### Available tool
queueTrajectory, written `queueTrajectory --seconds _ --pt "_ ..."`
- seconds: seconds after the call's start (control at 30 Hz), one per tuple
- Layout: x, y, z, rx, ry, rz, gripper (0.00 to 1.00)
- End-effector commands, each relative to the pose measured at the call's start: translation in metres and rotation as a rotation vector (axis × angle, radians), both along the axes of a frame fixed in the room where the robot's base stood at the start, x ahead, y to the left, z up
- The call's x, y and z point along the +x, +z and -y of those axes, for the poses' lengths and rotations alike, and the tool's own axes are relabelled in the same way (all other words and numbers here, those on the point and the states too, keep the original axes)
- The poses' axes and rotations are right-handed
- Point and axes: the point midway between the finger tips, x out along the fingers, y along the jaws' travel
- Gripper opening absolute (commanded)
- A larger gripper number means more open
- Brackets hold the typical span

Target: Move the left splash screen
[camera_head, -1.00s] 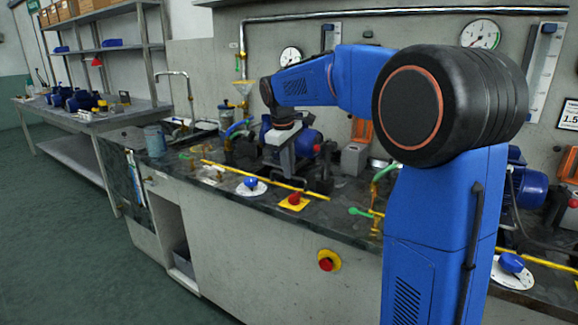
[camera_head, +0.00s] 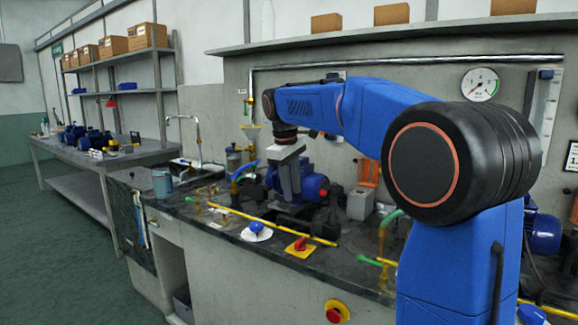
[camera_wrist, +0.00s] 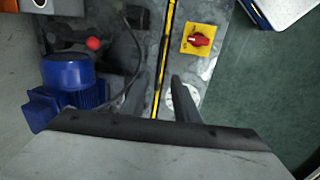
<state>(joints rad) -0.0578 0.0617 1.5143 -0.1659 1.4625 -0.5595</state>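Two orange panels show at the back of the bench in the head view: one (camera_head: 369,170) behind a small grey box, and one (camera_head: 574,210) at the right edge. The left one may be the left splash screen, but I cannot be sure. My gripper (camera_head: 290,190) points down in front of a blue pump motor (camera_head: 312,184), to the left of the left orange panel and apart from it. In the wrist view its dark fingers (camera_wrist: 184,98) show above the bench, with no held object visible.
A yellow pipe (camera_head: 270,222) runs along the bench front, near a blue knob (camera_head: 257,229) and a red switch on a yellow plate (camera_head: 299,245). Open floor lies left.

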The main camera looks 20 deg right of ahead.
Motion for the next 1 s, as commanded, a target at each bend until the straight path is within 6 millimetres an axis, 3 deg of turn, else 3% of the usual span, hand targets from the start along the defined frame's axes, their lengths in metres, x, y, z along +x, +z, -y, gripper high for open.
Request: queueTrajectory --seconds 0.2,0.4,0.6,1.0 --pt "-0.004 0.042 -0.007 0.0 0.001 0.002 0.28" --pt "-0.007 0.067 -0.011 0.0 0.001 0.001 0.28" --pt "-0.009 0.076 -0.013 0.0 0.001 0.0 0.28" --pt "-0.009 0.077 -0.013 0.0 0.0 0.0 0.28"
